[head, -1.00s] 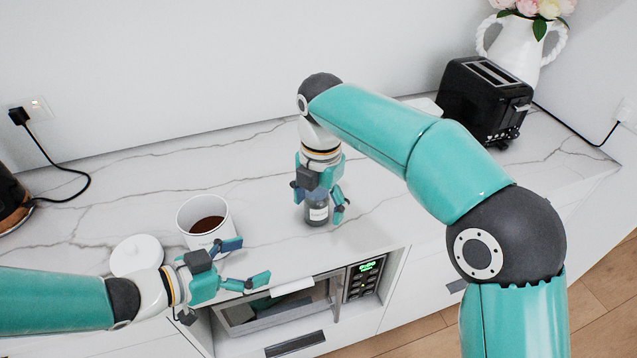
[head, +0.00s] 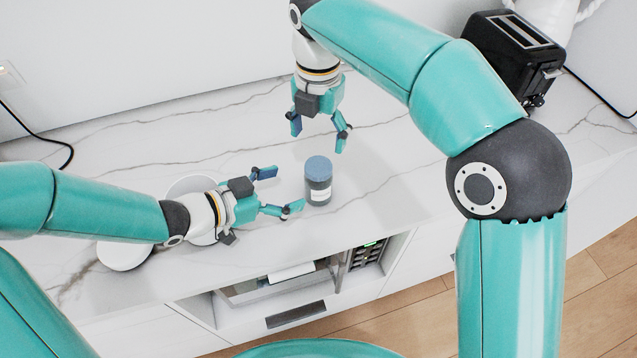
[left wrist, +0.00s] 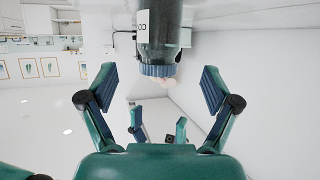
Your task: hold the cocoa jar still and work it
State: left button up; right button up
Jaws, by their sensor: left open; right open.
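The cocoa jar (head: 319,192) is a small dark glass jar with a white label and a blue lid (head: 318,167). It stands upright on the counter. My left gripper (head: 279,190) is open just left of the jar, its fingers pointing at it but apart from it. In the left wrist view the jar (left wrist: 160,38) appears upside down, ahead between the two open fingers (left wrist: 157,88). My right gripper (head: 319,134) is open and empty above and behind the lid, pointing down.
A white canister (head: 186,186) is mostly hidden behind my left arm, with a round white lid (head: 124,257) beside it. A black toaster (head: 512,60) stands at the back right. An appliance niche (head: 270,285) lies below the counter's front edge. The counter right of the jar is clear.

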aim_at(310, 181)
pick_arm(q)
jog(key=x, duration=0.9)
jog(key=shift+d+f, duration=0.1)
